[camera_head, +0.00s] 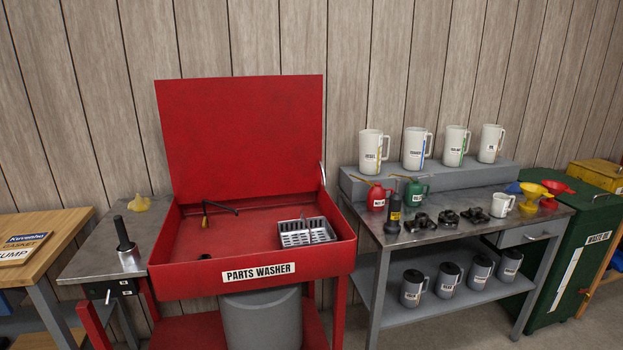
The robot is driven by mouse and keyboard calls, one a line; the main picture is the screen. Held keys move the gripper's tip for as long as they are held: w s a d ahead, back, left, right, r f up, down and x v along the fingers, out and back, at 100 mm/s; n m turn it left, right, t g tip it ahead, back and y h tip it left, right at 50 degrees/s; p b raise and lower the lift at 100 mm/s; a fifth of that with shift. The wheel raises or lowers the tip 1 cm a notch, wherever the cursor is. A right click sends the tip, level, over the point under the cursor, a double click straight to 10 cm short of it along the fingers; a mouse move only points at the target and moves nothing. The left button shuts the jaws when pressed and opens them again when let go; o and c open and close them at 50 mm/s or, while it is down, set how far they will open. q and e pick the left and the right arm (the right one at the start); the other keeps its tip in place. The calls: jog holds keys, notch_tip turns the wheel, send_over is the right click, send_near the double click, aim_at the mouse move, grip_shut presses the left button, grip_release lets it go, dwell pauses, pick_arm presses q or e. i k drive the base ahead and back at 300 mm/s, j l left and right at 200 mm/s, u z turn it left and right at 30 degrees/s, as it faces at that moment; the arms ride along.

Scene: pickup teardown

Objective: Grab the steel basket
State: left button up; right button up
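The steel basket (306,232) is a small silver box with slotted walls and a divider inside. It sits in the right part of the red parts washer's basin (195,272), close to the right wall. The washer's lid (243,135) stands open behind it. The basket's top is open and looks unobstructed. Neither of my grippers shows in the head view.
A black spout (220,208) rises in the basin left of the basket. A grey side table (90,258) with a black-handled tool (124,235) stands left. The right bench (435,236) holds oil cans, dark metal parts, a mug and funnels. White jugs (374,152) stand on its shelf.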

aim_at(306, 232)
jog(key=i+l, duration=0.2)
jog(key=l, duration=0.15)
jog(key=i+l+u, duration=0.15)
jog(key=l, duration=0.2)
jog(key=i+l, duration=0.2)
jog(key=l, duration=0.15)
jog(key=i+l+u, duration=0.15)
jog(key=l, duration=0.25)
jog(key=i+l, duration=0.15)
jog(key=l, duration=0.2)
jog(key=i+l+u, duration=0.15)
jog(key=l, duration=0.25)
